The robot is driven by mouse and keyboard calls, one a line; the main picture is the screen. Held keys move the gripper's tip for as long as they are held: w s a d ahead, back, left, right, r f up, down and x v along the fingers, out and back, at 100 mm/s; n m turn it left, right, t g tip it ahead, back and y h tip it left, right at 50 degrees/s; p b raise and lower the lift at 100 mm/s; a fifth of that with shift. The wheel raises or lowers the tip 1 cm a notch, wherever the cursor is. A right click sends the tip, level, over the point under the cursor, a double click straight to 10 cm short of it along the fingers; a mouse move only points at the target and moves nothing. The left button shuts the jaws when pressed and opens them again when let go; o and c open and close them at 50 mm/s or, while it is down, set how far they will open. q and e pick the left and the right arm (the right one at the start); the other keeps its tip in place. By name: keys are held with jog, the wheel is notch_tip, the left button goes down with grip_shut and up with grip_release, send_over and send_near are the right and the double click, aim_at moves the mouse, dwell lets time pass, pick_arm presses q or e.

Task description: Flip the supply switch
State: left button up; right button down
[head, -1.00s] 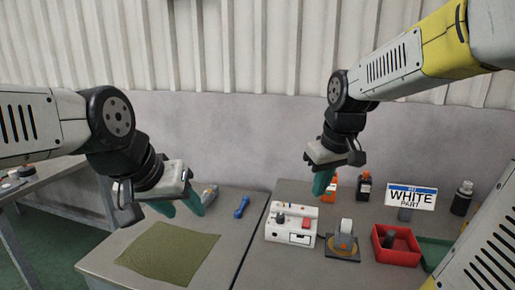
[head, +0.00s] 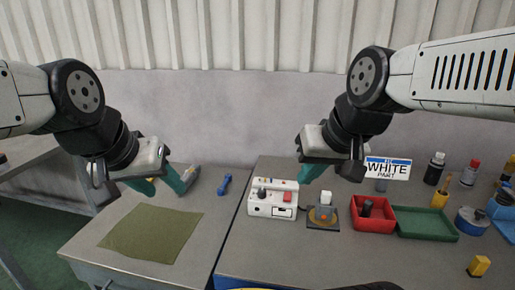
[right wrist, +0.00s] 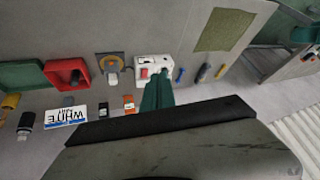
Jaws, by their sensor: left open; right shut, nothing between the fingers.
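A white supply box (head: 272,210) stands on the right-hand table near its left edge. It has a red switch (head: 287,197) at its right and a dark knob (head: 262,193) at its left. The box also shows in the right wrist view (right wrist: 152,61), with the red switch (right wrist: 144,72). My right gripper (head: 306,176) is shut and empty, above and just right of the box; its green fingers (right wrist: 157,84) overlap the box's edge in the wrist view. I cannot tell the exact gap. My left gripper (head: 161,186) is open and empty over the left table.
An olive cloth (head: 150,233) and a blue tool (head: 225,185) lie on the left table. Right of the box are a small device on a dark base (head: 323,222), a red bin (head: 373,220), a green tray (head: 427,224), a sign (head: 388,169) and bottles.

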jog(key=w+d+m+g, duration=0.2)
jog(key=w+g, duration=0.1)
jog(key=w, duration=1)
jog(key=m+g+h, duration=0.2)
jog(key=g, duration=0.1)
send_over(288, 193)
notch_tip(288, 193, down, 7)
jog(key=shift+f, duration=0.15)
notch_tip(288, 193, down, 14)
